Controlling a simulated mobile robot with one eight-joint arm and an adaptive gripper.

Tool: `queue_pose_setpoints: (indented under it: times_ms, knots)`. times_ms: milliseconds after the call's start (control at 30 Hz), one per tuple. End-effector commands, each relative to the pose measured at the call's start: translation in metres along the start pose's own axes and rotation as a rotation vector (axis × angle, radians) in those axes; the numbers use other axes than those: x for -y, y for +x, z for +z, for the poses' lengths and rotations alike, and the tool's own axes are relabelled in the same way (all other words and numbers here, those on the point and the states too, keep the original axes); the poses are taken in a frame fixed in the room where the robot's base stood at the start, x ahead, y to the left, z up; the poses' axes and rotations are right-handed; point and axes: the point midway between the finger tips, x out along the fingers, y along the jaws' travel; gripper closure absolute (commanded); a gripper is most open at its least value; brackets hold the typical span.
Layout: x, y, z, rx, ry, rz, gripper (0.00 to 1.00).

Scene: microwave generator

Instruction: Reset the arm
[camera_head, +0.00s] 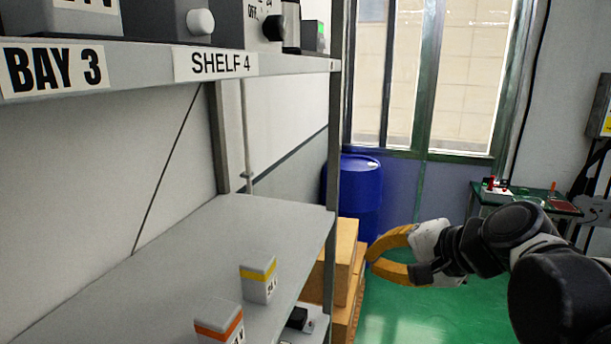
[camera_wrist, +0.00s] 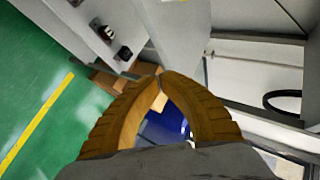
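My gripper (camera_head: 372,260) is at the right of the head view, in front of the shelf rack's post and near the cardboard boxes. Its two curved orange fingers point left, and their tips come together with nothing seen between them. In the wrist view the fingertips of my gripper (camera_wrist: 160,76) also meet, with an empty hollow behind them. My dark arm reaches in from the right edge of the head view.
A grey shelf (camera_head: 190,255) at left holds a yellow-banded box (camera_head: 258,279) and an orange-banded box (camera_head: 219,321). Stacked cardboard boxes (camera_head: 343,262) and a blue barrel (camera_head: 358,185) stand behind it. A small green table (camera_head: 545,203) is at right. Green floor (camera_head: 410,318) is open between.

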Motion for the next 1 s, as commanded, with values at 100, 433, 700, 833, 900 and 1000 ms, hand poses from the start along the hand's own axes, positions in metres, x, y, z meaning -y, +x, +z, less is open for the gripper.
queue_pose_setpoints:
  times_ms: [100,433,700,833,900,1000]
  knots:
    - [-0.103,0.032,0.041,-0.013,-0.22,0.143,1.0]
    - [-0.301,0.062,0.09,-0.033,-0.779,0.486,1.0]
    - [-0.328,0.063,0.092,-0.035,-0.873,0.543,1.0]
    - [-0.328,0.063,0.092,-0.035,-0.873,0.543,1.0]
    - [-0.328,0.063,0.092,-0.035,-0.873,0.543,1.0]
    - [-0.328,0.063,0.092,-0.035,-0.873,0.543,1.0]
